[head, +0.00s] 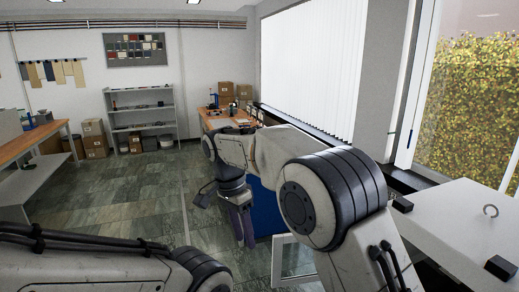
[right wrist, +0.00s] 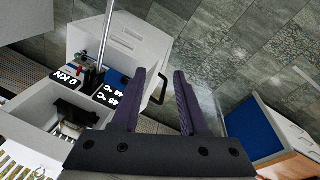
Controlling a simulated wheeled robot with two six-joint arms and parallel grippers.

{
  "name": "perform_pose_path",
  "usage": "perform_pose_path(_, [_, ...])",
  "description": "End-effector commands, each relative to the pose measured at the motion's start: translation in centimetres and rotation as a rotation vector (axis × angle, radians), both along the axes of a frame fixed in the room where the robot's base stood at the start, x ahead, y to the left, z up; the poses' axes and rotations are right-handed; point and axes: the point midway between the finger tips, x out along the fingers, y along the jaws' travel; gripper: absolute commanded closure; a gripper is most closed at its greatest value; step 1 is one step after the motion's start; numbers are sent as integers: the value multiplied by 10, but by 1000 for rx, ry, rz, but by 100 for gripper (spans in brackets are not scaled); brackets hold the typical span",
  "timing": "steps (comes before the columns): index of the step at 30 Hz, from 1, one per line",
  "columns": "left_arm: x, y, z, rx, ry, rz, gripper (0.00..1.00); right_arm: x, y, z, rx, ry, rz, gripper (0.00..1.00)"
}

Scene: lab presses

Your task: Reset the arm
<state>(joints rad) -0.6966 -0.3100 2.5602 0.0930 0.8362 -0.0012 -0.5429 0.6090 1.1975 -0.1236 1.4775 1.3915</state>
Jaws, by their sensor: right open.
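My right arm (head: 330,190) reaches forward from the lower right of the head view and bends back to the left. Its right gripper (head: 243,232) points down above the floor, left of a blue panel. In the right wrist view the two purple fingers of the gripper (right wrist: 160,75) stand apart with nothing between them. My left arm (head: 90,265) crosses the bottom left of the head view. Its gripper is out of the picture.
A press with number displays (right wrist: 88,85) stands left of the fingers in the right wrist view. A wooden bench (head: 212,118) stands at the back, shelves (head: 143,104) by the wall. The floor (head: 110,205) at left is clear.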

Motion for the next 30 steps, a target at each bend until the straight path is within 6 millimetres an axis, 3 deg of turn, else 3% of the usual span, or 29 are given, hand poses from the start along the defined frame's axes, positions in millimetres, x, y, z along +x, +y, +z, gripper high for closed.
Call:
perform_pose_path(1, [0,0,-16,0,0,0,50,-20,-1,-10,26,12,105,56])
perform_pose_path(8, [0,0,-52,0,0,1,50,-112,-15,-43,141,48,612,56])
perform_pose_path(15, [0,0,-87,0,0,2,50,-212,-50,-102,227,42,1107,56])
perform_pose_path(18, [0,0,-97,0,0,2,50,-245,-65,-126,246,30,1267,56])
perform_pose_path(24, [0,0,-105,0,0,2,50,-279,-83,-153,260,17,1442,56])
perform_pose_path(30, [0,0,-105,0,0,2,50,-283,-86,-155,261,18,1468,56])
